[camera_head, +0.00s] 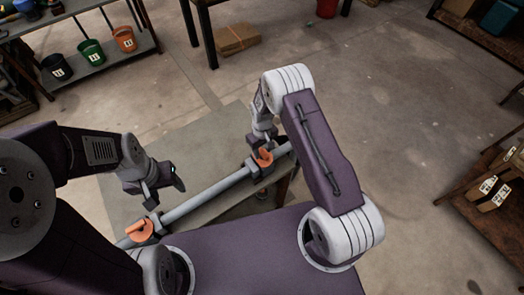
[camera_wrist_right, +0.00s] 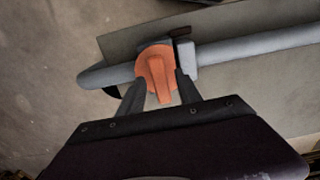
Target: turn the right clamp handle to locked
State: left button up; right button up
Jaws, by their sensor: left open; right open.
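In the right wrist view the handle (camera_wrist_right: 157,68) shows a round head with a lever pointing toward my gripper. My open right fingers (camera_wrist_right: 160,86) stand on either side of the lever; I cannot tell whether they touch it. A second orange handle, the left clamp handle (camera_head: 139,230), is at the pipe's lower left end. My left gripper (camera_head: 164,194) is open and empty, above the pipe's left part.
The pipe lies along a grey table (camera_head: 120,200). A shelf at the upper left holds black, green (camera_head: 91,51) and orange buckets. A cardboard stack (camera_head: 236,39) lies on the floor behind. A wooden bench (camera_head: 470,205) stands at the right. The floor between is clear.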

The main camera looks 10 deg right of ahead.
jog(key=shift+f, duration=0.65)
grip_shut()
jog(key=n+b, duration=0.1)
jog(key=n, duration=0.3)
jog(key=shift+f+b, duration=0.1)
jog(key=shift+b, duration=0.2)
jog(key=n+b, duration=0.1)
jog(key=n, duration=0.3)
jog(key=shift+n, duration=0.3)
jog(key=n, duration=0.4)
jog(key=shift+n+b, duration=0.3)
jog(key=shift+b, duration=0.1)
jog(key=n, duration=0.4)
jog(key=shift+n+b, duration=0.3)
